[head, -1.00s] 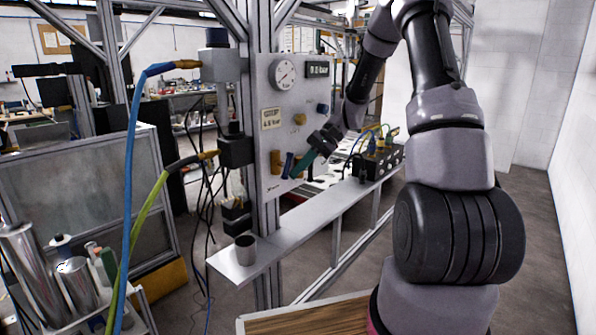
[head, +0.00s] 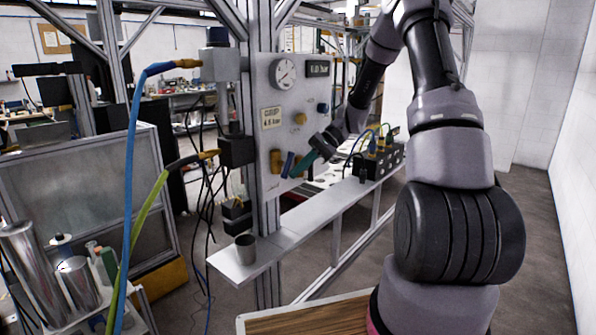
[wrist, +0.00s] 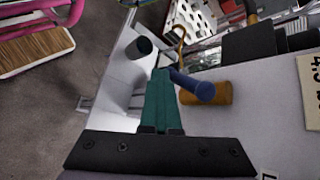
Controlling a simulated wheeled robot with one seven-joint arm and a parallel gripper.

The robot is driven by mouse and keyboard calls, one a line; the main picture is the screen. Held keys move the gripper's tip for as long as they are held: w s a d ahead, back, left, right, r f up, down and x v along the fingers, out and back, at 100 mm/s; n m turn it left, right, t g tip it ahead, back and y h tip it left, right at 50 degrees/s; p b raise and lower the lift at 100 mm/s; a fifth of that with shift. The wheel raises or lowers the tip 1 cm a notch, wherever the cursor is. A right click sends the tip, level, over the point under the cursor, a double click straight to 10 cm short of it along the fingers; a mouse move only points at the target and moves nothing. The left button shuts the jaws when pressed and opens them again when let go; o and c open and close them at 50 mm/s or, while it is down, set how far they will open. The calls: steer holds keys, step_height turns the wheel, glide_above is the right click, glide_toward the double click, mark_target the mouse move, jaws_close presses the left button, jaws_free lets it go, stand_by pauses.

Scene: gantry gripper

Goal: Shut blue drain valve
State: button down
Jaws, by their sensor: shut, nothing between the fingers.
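The blue valve handle (head: 287,165) is a short lever low on the grey panel. In the wrist view the blue handle (wrist: 192,85) sticks out from the panel beside an orange-brown cylindrical part (wrist: 208,94). My gripper (head: 297,171) is at the panel's lower right edge, its teal fingers pressed together and empty. In the wrist view the gripper fingertips (wrist: 160,73) lie just left of the handle's outer end. I cannot tell whether they touch it. The handle's pivot is not clearly visible.
A narrow shelf (head: 300,226) below holds a grey cup (head: 246,249) and a black connector box (head: 382,163). Blue and green hoses hang at left.

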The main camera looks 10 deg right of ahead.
steer(key=shift+s+a+f+m+g+y, duration=0.15)
steer(key=shift+m+g+y, duration=0.15)
steer(key=shift+g+y, duration=0.6)
steer(key=shift+s+a+f+m+g+y, duration=0.15)
steer(key=shift+m+g+y, duration=0.15)
steer(key=shift+y, duration=1.1)
stand_by(3.7)
steer(key=shift+d, duration=0.1)
